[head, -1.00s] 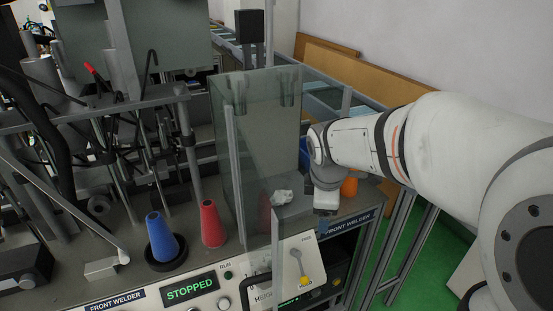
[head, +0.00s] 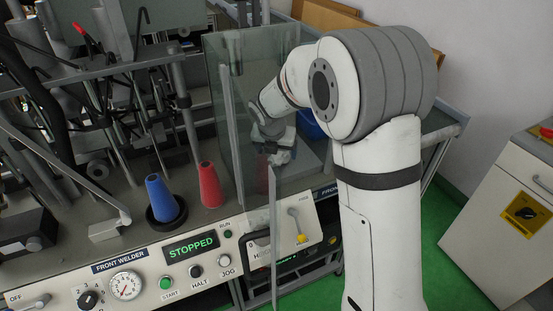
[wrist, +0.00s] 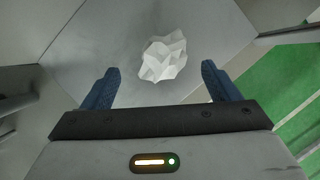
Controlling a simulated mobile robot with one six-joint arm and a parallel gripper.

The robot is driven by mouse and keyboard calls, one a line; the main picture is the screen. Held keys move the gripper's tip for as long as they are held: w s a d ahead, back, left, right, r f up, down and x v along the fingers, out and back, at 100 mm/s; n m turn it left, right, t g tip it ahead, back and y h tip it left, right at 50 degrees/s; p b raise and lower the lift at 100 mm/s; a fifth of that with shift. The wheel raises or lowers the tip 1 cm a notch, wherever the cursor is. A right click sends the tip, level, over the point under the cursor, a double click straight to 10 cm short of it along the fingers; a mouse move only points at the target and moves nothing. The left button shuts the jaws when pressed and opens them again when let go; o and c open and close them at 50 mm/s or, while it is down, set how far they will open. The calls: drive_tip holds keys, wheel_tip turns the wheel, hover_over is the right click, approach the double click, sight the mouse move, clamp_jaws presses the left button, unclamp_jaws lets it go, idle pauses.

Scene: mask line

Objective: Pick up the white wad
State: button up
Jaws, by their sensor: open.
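The white wad (wrist: 164,59) is a crumpled white lump on a grey surface. In the wrist view it lies a little beyond my gripper, roughly in line with the space between the fingers. It also shows in the head view (head: 281,157), small and right by the fingers, behind the clear panel. My gripper (wrist: 160,84) is open, with its two blue fingers apart and nothing between them. Whether a finger touches the wad cannot be told.
A clear guard panel (head: 238,110) stands left of and in front of my gripper. A red cone (head: 210,186) and a blue cone (head: 161,197) stand on the bench to the left. A control panel reading STOPPED (head: 192,246) runs along the front. Green floor lies to the right.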

sight(279, 156)
drive_tip(key=x, duration=0.3)
drive_tip(key=shift+w+d+f, duration=0.1)
drive_tip(key=shift+d+f, duration=0.1)
drive_tip(key=shift+f, duration=0.15)
drive_tip(key=c, duration=1)
